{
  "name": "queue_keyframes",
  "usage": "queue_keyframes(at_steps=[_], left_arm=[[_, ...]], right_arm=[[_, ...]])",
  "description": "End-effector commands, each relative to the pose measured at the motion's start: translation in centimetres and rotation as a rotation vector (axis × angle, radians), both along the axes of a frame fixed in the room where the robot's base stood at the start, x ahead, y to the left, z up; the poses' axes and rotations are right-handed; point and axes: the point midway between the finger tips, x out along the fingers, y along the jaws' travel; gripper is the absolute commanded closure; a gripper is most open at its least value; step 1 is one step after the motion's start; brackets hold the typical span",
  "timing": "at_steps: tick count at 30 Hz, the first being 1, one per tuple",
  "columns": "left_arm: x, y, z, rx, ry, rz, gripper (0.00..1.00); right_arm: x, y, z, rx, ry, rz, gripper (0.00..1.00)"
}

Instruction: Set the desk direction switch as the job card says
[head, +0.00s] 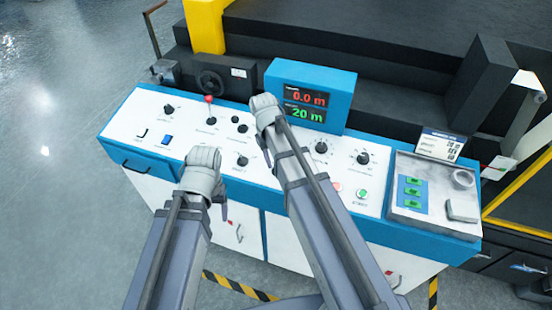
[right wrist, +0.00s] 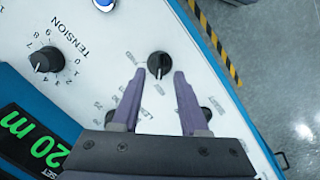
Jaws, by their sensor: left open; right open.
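The direction switch appears to be the black knob (right wrist: 159,65) in the right wrist view, with small rotated lettering around it.
The TENSION knob (right wrist: 46,60) is near my right gripper. The blue display box (head: 311,90) reads 0.0 m and 20 m. A red-topped lever (head: 209,99), a green button (head: 361,194) and a grey tray (head: 405,172) are also on the desk.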

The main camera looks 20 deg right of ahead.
Motion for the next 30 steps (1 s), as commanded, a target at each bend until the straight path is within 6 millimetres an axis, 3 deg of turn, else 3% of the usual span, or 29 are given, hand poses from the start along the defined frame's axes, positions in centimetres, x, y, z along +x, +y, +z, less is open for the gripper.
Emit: queue_keyframes(at_steps=[1, 7, 20, 23, 30], left_arm=[[0.0, 0.0, 1.5, 0.0, 0.0, 0.0, 0.29], [0.0, 0.0, 3.8, 0.0, 0.0, 0.0, 0.29], [0.0, 0.0, 4.2, 0.0, 0.0, 0.001, 0.29], [0.0, 0.0, 3.4, 0.0, 0.0, 0.0, 0.29], [0.0, 0.0, 0.3, 0.0, 0.0, 0.0, 0.29]], right_arm=[[0.0, 0.1, 1.5, 0.0, 0.0, 0.0, 0.56], [0.1, 0.4, 3.8, 0.0, 0.0, 0.001, 0.56], [0.0, 0.6, 4.2, 0.0, 0.0, 0.001, 0.56], [-1.7, 1.8, 3.4, 0.003, 0.002, 0.018, 0.56], [-10.8, 7.6, 0.2, 0.02, 0.008, 0.099, 0.56]])
